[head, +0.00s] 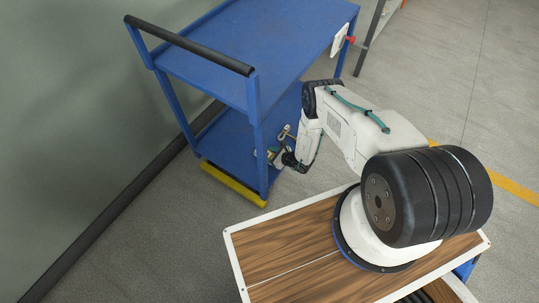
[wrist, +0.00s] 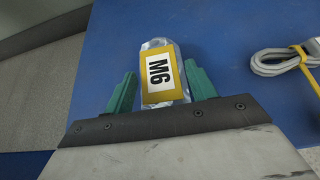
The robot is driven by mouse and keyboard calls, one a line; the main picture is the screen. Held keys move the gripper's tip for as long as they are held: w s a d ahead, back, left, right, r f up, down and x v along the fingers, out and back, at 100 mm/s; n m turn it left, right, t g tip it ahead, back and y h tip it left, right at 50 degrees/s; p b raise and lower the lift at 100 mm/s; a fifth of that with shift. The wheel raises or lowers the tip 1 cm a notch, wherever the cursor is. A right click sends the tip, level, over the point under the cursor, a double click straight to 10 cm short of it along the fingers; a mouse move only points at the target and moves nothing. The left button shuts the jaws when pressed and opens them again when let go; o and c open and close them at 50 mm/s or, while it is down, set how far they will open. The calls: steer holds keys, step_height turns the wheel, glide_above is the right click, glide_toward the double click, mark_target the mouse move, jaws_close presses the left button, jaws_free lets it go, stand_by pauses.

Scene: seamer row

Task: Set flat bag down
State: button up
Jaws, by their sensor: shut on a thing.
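The flat bag (wrist: 163,62) is silvery with a yellow-edged white label reading M6. In the wrist view it lies between the green fingers of my gripper (wrist: 160,78), which is shut on it. The blue lower shelf (wrist: 118,40) of the cart is beneath the bag; I cannot tell whether the bag touches it. In the head view my gripper (head: 274,155) reaches in over the lower shelf, between the cart's posts, and the bag is too small there to make out clearly.
A coiled grey cable (wrist: 275,62) with a yellow tie lies on the shelf right of the bag. The blue cart (head: 215,55) has an upper shelf overhead, corner posts and a black handle (head: 190,45). A wall stands at left. Blue shelf surface beyond the bag is bare.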

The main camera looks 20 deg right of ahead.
steer(key=shift+f, duration=0.15)
steer(key=o, duration=1.1)
steer(key=shift+c, duration=0.2)
steer(key=shift+s+d+r, duration=0.1)
steer(key=shift+r, duration=0.15)
steer(key=v, duration=1.1)
steer(key=shift+s+d, duration=0.15)
steer(key=shift+s, duration=0.15)
